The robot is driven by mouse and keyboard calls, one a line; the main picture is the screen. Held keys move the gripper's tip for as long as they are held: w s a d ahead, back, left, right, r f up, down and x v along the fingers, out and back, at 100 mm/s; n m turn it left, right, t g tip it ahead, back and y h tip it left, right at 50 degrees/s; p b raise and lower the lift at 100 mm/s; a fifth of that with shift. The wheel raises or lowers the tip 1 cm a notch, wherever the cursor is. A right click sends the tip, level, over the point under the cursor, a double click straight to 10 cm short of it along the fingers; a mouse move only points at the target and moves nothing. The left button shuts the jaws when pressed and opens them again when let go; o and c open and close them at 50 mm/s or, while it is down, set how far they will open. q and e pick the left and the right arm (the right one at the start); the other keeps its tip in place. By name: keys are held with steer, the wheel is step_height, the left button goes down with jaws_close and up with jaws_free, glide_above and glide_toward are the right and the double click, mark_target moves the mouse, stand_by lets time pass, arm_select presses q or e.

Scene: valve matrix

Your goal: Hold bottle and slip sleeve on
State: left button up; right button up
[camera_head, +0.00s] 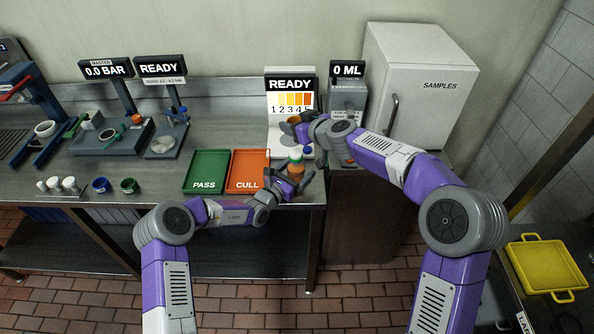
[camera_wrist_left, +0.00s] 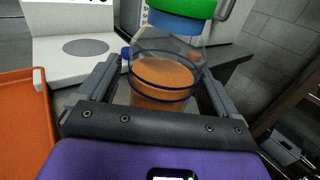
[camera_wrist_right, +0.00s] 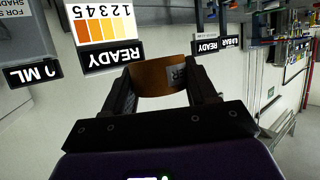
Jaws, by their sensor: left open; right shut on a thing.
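The clear bottle (camera_wrist_left: 165,82) holds orange liquid and has a green cap with a blue band below it. It stands between the parted fingers of my left gripper (camera_wrist_left: 160,72), with gaps at its sides. In the head view the bottle (camera_head: 296,161) is near the counter's front edge, right of the CULL tray, with my left gripper (camera_head: 296,180) around its lower part. My right gripper (camera_wrist_right: 160,74) is shut on a brown-orange sleeve (camera_wrist_right: 155,78) with a dark patch. In the head view the sleeve (camera_head: 294,119) is above and behind the bottle, apart from it.
The green PASS tray (camera_head: 207,160) and orange CULL tray (camera_head: 248,156) lie left of the bottle. Behind stands the READY colour-scale station (camera_head: 290,85). The 0 ML unit (camera_head: 347,95) and white SAMPLES cabinet (camera_head: 425,60) stand to the right. Cups and white pieces sit far left.

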mark_target(300, 157)
arm_select(q)
steer(key=c, duration=1.2)
arm_select(e)
steer(key=shift+f, duration=4.05)
steer(key=shift+f, duration=2.25)
steer(key=o, duration=1.2)
steer(key=shift+c, duration=0.2)
